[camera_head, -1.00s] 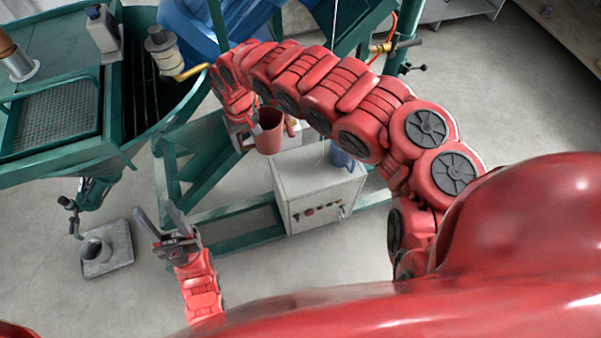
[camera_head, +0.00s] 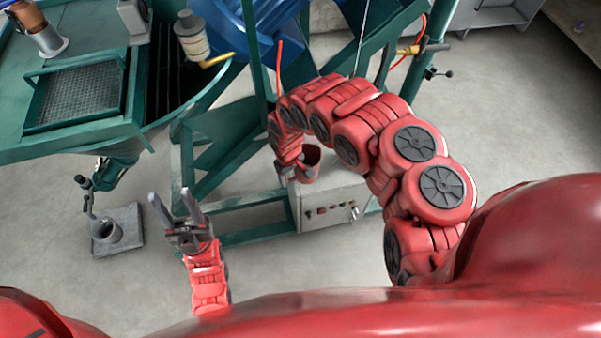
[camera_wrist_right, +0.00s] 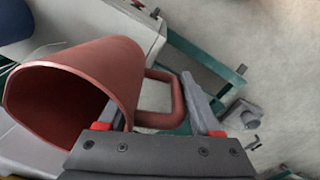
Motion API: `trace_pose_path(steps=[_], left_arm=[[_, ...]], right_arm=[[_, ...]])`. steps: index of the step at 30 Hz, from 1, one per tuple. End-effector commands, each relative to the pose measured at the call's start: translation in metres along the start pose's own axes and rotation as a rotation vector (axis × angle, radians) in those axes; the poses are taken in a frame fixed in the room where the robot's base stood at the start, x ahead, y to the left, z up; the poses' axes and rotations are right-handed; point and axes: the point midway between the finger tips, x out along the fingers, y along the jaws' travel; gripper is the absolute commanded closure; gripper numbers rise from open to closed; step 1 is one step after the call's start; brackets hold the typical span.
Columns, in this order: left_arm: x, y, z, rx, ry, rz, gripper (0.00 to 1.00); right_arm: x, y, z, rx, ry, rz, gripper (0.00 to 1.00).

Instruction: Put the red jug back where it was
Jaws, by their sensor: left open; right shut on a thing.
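The red jug (camera_head: 311,165) shows in the head view over the top of the grey control box (camera_head: 330,203); I cannot tell whether it touches the box. In the right wrist view the jug (camera_wrist_right: 85,85) is tilted in the picture, its wide mouth toward the lower left. My right gripper (camera_wrist_right: 160,118) is shut on the jug's handle, which lies between its fingers. In the head view this gripper (camera_head: 287,168) is mostly hidden behind my arm. My left gripper (camera_head: 177,208) is open and empty, above the floor left of the box.
Green frame beams (camera_head: 255,238) run around the box. A green machine with a grate (camera_head: 80,98) stands at the left, with a grey canister (camera_head: 193,40) on its edge. A grey block with a cup (camera_head: 117,230) lies on the floor. Floor at the right is clear.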

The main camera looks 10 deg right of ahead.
Motion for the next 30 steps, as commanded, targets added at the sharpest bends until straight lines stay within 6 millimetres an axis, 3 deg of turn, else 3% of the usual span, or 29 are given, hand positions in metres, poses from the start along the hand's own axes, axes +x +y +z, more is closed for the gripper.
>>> trace_pose_path(steps=[3, 11, 21, 30], left_arm=[[0.007, 0.000, -0.001, 0.000, 0.001, 0.000, 0.50], [0.010, -0.001, -0.002, 0.000, 0.001, 0.000, 0.50], [0.017, -0.001, -0.003, 0.000, 0.000, 0.000, 0.50], [0.017, -0.001, -0.003, 0.000, 0.001, 0.000, 0.50]], right_arm=[[0.001, 0.022, -0.004, 0.003, 0.001, -0.002, 1.00], [0.004, 0.042, -0.008, 0.002, 0.002, 0.001, 1.00], [0.036, 0.039, -0.008, 0.001, 0.002, 0.000, 1.00], [0.039, 0.040, -0.008, 0.001, 0.001, 0.002, 1.00]])
